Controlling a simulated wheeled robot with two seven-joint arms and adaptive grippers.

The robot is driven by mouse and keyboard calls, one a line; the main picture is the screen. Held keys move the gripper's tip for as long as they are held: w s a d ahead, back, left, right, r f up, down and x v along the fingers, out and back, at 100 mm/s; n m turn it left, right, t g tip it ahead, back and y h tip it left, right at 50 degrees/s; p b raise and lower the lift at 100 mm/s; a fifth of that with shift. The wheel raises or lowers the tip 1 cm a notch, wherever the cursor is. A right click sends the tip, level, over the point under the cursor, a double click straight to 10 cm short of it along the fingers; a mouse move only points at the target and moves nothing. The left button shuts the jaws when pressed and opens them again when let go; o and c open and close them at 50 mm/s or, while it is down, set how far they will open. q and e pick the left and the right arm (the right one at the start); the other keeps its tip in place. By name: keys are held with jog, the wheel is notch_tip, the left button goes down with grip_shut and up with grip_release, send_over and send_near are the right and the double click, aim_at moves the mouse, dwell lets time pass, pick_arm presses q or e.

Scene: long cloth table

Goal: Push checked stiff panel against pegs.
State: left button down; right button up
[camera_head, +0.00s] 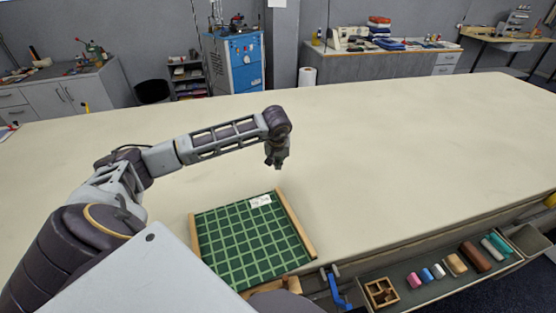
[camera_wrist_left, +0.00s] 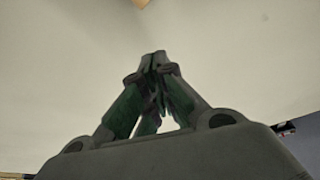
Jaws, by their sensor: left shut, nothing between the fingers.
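The checked stiff panel (camera_head: 250,240) is dark green with pale green lines and has a white label near its far right corner. It lies flat near the table's front edge, between two wooden strips, a left one (camera_head: 194,236) and a right one (camera_head: 296,224). I cannot make out separate pegs. My left gripper (camera_head: 277,164) is above the table, beyond the panel's far edge and apart from it. In the left wrist view its fingers (camera_wrist_left: 158,58) meet at the tips with nothing between them. My right gripper is not in view.
A tray (camera_head: 398,299) along the front edge holds several coloured rolls and a small wooden box (camera_head: 381,292). A blue clamp-like part (camera_head: 336,288) sits right of the panel. The cloth table (camera_head: 400,140) is clear beyond and right of the panel.

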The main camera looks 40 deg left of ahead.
pick_arm(q)
jog(key=p+x, duration=0.1)
jog(key=x, duration=0.6)
jog(key=shift+f, duration=0.2)
jog(key=shift+s+d+r+p, duration=0.1)
jog(key=shift+s+d+p, duration=0.4)
jog(key=shift+s, duration=0.3)
jog(key=shift+s+d+p, duration=0.45)
jog(key=shift+s+d, duration=0.05)
jog(key=shift+s, duration=0.3)
